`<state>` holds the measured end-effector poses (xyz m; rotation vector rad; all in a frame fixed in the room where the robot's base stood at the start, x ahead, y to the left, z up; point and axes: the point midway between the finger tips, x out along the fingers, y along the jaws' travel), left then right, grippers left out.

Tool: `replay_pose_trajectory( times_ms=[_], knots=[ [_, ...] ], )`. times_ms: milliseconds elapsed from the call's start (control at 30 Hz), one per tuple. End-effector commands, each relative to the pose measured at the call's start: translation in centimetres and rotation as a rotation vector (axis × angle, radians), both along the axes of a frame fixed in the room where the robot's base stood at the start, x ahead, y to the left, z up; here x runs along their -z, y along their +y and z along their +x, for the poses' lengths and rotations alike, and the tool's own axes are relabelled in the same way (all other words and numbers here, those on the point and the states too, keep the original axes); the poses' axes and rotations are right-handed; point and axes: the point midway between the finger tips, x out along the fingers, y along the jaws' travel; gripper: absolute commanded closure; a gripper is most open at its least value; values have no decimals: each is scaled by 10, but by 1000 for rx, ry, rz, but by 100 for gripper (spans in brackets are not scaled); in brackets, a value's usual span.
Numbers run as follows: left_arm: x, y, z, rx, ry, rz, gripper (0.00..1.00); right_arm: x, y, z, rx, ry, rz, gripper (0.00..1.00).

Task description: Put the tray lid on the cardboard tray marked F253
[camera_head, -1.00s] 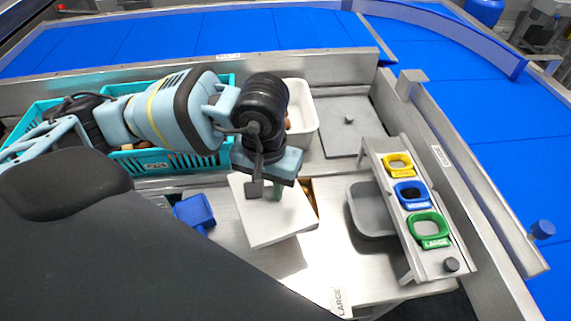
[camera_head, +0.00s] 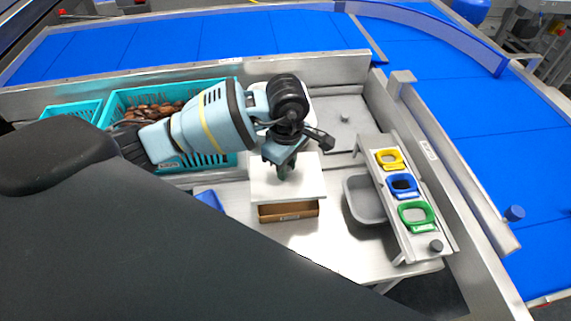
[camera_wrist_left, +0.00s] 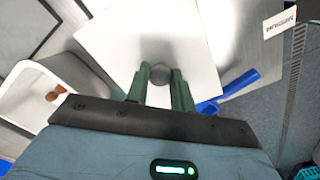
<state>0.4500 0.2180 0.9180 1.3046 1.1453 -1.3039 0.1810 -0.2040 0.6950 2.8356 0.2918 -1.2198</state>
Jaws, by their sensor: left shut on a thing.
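The tray lid (camera_head: 306,182) is a white square plate with a grey knob (camera_wrist_left: 159,74), seen from above in the left wrist view. My left gripper (camera_head: 285,171) is shut on the knob, one green finger on each side. The brown cardboard tray (camera_head: 288,212) is under the lid; only its front wall and a strip of its inside show. The label on its front is too small to read. The lid lies nearly square over the tray; I cannot tell whether they touch. My right gripper is not in view.
A teal crate of dates (camera_head: 207,160) stands left, and a blue item (camera_head: 209,198) lies nearby. A white bin (camera_wrist_left: 28,92) stands behind the lid. A grey bin (camera_head: 363,200) and a rack with yellow, blue and green rings (camera_head: 416,215) stand right. The bench in front is clear.

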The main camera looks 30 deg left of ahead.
Motion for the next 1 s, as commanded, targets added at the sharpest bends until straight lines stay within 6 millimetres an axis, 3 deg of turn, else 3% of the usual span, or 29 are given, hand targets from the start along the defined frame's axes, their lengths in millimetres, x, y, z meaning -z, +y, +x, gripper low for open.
replay_pose_trajectory(
  times_ms=[267,1000],
  knots=[
    [9,0,-1,3,3,-1,98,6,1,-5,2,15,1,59],
    [63,0,-1,4,2,0,98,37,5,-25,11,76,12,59]
  ],
)
